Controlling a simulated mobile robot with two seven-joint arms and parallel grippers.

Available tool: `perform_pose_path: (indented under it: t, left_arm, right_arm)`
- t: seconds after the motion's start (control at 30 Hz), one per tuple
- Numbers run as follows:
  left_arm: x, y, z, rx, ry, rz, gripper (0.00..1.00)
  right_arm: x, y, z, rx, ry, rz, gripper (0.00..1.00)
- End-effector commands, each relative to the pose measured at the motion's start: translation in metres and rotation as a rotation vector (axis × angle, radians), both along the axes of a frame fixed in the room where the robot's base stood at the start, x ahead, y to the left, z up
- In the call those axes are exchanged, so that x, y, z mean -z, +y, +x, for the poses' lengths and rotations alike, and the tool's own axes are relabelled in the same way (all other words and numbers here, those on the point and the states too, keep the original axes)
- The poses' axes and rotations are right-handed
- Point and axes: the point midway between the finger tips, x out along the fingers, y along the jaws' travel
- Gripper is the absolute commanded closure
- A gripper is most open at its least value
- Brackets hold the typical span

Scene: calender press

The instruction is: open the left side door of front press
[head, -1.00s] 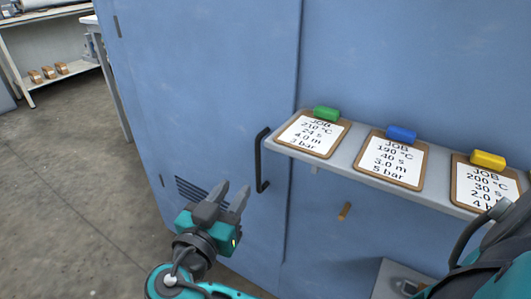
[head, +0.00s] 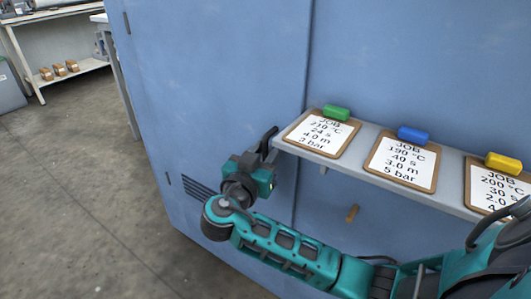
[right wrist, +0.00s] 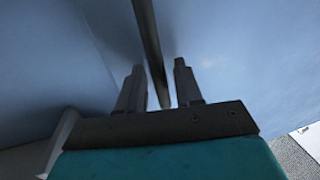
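The blue side door (head: 215,80) of the press stands flush with the panel beside it, and a seam runs down its right edge. Its dark bar handle (head: 269,135) is mostly hidden behind my right gripper (head: 262,152) in the head view. In the right wrist view, the handle bar (right wrist: 149,45) runs between the two fingers of my right gripper (right wrist: 160,85). Gaps show on both sides of the bar, so the fingers are open around it. My left gripper is not in view.
A grey shelf (head: 323,160) with several job clipboards juts out just right of the handle. Open concrete floor (head: 80,190) lies to the left, with a white rack (head: 30,75) at the back.

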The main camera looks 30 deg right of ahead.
Motion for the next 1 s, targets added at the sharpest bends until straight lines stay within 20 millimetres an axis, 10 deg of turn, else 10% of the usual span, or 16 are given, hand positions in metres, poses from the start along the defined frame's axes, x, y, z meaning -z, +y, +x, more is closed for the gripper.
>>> perform_pose_path:
  t: [0.3, 0.67, 1.0]
  left_arm:
    - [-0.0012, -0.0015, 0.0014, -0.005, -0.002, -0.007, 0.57]
    - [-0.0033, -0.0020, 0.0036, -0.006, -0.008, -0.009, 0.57]
    - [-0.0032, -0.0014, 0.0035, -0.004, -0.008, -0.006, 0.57]
  right_arm:
    - [-0.0002, -0.0024, 0.0016, 0.000, 0.000, 0.000, 0.65]
    - [0.0000, -0.0021, 0.0014, 0.000, 0.001, -0.001, 0.99]
    - [0.0003, -0.0021, 0.0012, 0.000, 0.001, -0.001, 1.00]
